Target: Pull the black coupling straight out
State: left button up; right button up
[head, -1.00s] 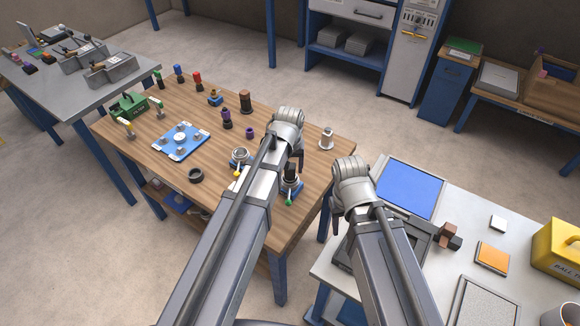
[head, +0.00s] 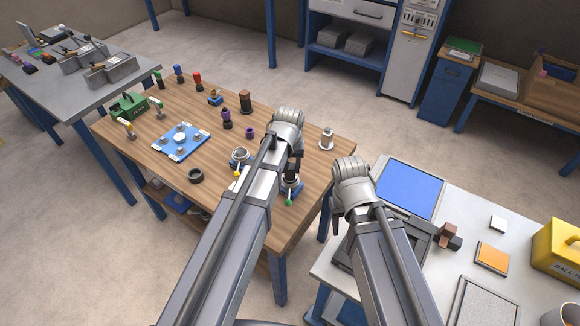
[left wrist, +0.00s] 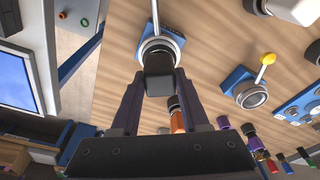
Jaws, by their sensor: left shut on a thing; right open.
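The black coupling (left wrist: 159,74) is between the two fingers of my left gripper (left wrist: 160,84), which is shut on it. In the head view my left gripper (head: 297,162) is over the near right part of the wooden table, and my arm partly hides it. The silver ring socket (left wrist: 160,47) on a blue base, with a green-knobbed lever (head: 289,203), lies just beyond the coupling. In the head view the coupling appears above the socket (head: 292,184); the wrist view cannot show the gap. My right gripper (head: 336,226) is open and empty by the grey table.
A second socket (head: 239,155) with a yellow-knobbed lever stands to the left. A blue plate (head: 181,141), a black ring (head: 196,175) and several coloured plugs are on the wooden table (head: 150,162). A silver fitting (head: 327,138) stands near its right edge.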

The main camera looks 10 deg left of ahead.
pick_arm(q)
grip_shut()
jog(key=shift+r, duration=0.15)
jog(key=shift+r+p, duration=2.85)
jog(key=shift+p, duration=0.2)
jog(key=shift+r+p, duration=1.95)
jog(key=shift+r, duration=0.05)
